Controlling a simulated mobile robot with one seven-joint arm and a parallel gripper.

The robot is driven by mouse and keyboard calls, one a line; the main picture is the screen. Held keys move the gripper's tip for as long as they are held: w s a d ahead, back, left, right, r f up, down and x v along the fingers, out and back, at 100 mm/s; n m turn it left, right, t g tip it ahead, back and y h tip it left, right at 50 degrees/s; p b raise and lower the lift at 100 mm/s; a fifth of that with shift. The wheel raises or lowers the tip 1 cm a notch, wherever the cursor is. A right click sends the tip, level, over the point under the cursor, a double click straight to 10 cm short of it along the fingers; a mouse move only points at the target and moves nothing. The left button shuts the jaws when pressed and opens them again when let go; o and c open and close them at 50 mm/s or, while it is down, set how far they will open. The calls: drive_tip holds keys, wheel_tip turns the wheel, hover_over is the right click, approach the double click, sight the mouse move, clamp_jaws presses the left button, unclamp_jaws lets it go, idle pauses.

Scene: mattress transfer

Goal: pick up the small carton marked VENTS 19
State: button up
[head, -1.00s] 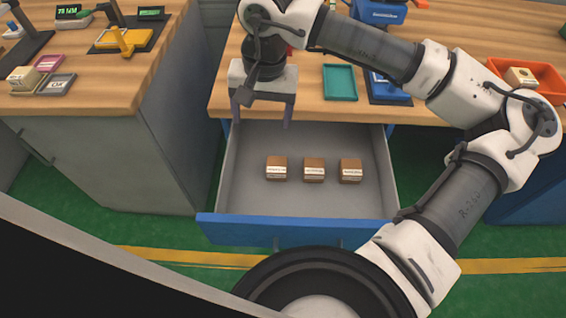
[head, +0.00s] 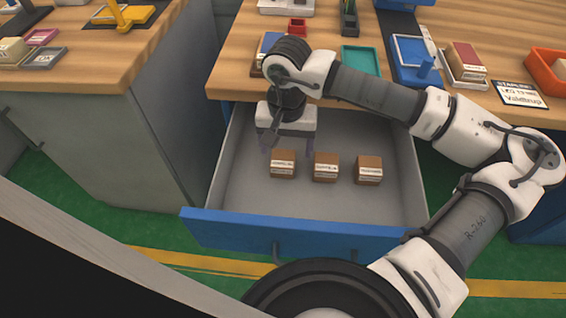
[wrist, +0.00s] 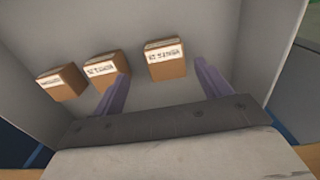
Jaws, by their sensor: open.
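Three small brown cartons with white labels stand in a row in the open drawer (head: 235,185). They are the left carton (head: 283,165), the middle carton (head: 325,168) and the right carton (head: 368,171). The label print is too small and blurred to tell which is marked VENTS 19. My gripper (head: 289,150) is open and empty, above and just behind the left carton. In the wrist view that left carton (wrist: 166,62) appears between my spread fingertips (wrist: 160,70). The middle carton (wrist: 106,68) is just beyond one finger, and the right carton (wrist: 62,83) is farther left.
The drawer has a blue front (head: 300,236) and grey walls close to my gripper on the left. The wooden counter (head: 235,75) overhangs behind, with a teal tray (head: 361,61) and a blue tray (head: 416,55). The drawer floor in front of the cartons is clear.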

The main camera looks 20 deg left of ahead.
drive_tip(key=shift+w+a+f, duration=0.1)
drive_tip(key=shift+a+f, duration=0.05)
drive_tip(key=shift+f, duration=0.85)
drive_tip(key=shift+w+a+f, duration=0.1)
drive_tip(key=shift+a+f, duration=0.05)
drive_tip(key=shift+f, duration=0.9)
drive_tip(key=shift+a+f, duration=0.15)
drive_tip(key=shift+f, duration=0.85)
drive_tip(key=shift+c, duration=0.5)
drive_tip(key=c, duration=1)
drive_tip(key=shift+r, duration=0.15)
